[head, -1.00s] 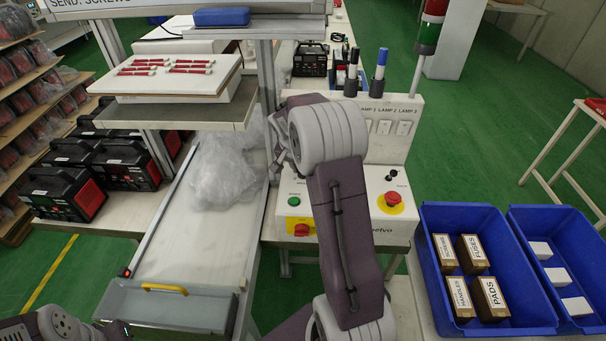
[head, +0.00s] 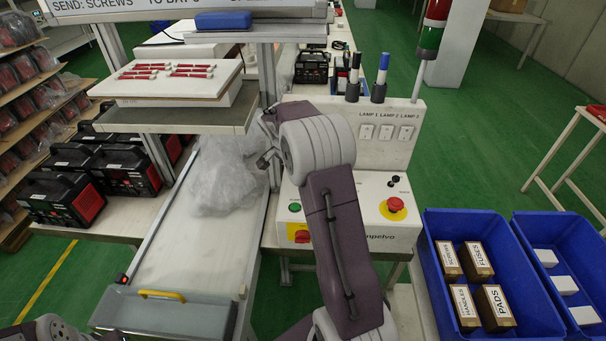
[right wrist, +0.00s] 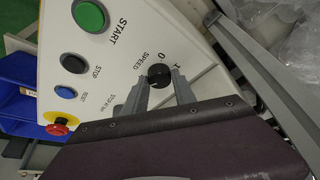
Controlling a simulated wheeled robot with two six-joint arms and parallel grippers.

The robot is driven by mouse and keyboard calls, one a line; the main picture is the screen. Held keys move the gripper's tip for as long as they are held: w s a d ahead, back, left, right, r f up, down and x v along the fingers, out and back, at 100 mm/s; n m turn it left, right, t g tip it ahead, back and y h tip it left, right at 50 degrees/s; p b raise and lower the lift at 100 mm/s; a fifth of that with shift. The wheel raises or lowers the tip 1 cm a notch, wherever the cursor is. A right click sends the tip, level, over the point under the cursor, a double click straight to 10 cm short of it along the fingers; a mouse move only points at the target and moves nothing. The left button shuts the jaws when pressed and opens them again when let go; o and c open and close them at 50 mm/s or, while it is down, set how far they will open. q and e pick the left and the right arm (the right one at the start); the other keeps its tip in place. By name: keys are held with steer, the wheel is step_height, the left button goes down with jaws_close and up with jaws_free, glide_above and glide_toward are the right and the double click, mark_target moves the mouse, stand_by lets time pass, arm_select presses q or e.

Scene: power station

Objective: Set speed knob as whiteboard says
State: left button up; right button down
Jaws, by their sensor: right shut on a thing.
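The black speed knob (right wrist: 159,75) is on the white control panel (right wrist: 105,75), by the printed word SPEED and the marks 0 and 1. In the right wrist view my right gripper (right wrist: 160,88) is shut on the knob, one finger on each side. In the head view this gripper (head: 267,158) shows only partly at the control box's left side, and my right arm hides the knob. The whiteboard (head: 190,20) is cut off at the top; SEND: SCREWS and TO BAY are readable, but no speed value is. My left gripper is out of view.
A red emergency button (head: 396,205) and a green button (head: 294,207) are on the control box. Plastic wrap (head: 225,175) lies on the conveyor (head: 185,250) to the left. A blue bin (head: 435,260) with labelled boxes stands at right.

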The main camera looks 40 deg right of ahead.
steer(key=c, duration=1)
jaws_free()
steer(key=shift+c, duration=0.2)
steer(key=shift+r, duration=0.1)
steer(key=v, duration=0.9)
steer(key=shift+p, duration=0.45)
